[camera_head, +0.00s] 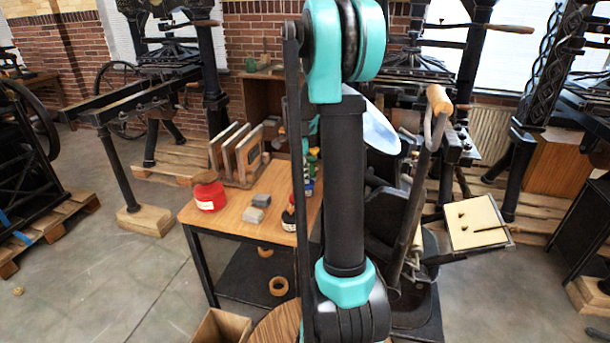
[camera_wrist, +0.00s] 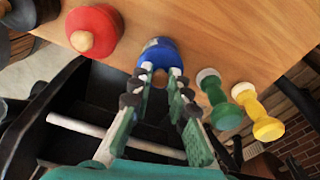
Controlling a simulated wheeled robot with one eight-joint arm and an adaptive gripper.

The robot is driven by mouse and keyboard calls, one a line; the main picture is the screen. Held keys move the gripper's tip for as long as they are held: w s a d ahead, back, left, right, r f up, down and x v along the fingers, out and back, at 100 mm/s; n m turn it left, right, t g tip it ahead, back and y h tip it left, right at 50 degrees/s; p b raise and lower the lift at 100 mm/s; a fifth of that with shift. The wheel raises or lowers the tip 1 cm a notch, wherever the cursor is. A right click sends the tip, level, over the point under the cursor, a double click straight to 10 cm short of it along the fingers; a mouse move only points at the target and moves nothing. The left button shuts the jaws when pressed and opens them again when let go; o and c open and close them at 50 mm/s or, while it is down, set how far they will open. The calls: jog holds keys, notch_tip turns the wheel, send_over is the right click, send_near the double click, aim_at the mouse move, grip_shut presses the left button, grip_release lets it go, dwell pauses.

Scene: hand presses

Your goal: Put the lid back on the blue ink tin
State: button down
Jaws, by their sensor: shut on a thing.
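My gripper (camera_wrist: 161,72) is shut on a small wood-coloured knob in the wrist view, which I take to be the knob of the lid. Directly beyond the fingertips is the blue ink tin (camera_wrist: 158,50), with a pale label on its side. The fingers cover part of it, and I cannot tell whether the lid sits flush on the tin or is apart from it. In the head view my arm hides the gripper and most of this spot; only a bit of blue shows at the arm's edge.
A red tin with a wooden knob (camera_wrist: 92,30) stands left of the blue one. Green (camera_wrist: 220,105) and yellow (camera_wrist: 258,112) spool-shaped things stand to the right. The wooden table (camera_head: 240,222) also holds a red tin (camera_head: 209,196) and grey blocks (camera_head: 257,207). A press lever (camera_head: 425,150) rises right of my arm.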

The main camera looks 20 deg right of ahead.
dwell(0.4)
jog(key=c, duration=1.4)
grip_release()
jog(key=shift+o, duration=0.2)
jog(key=o, duration=0.5)
jog(key=shift+r, duration=3.5)
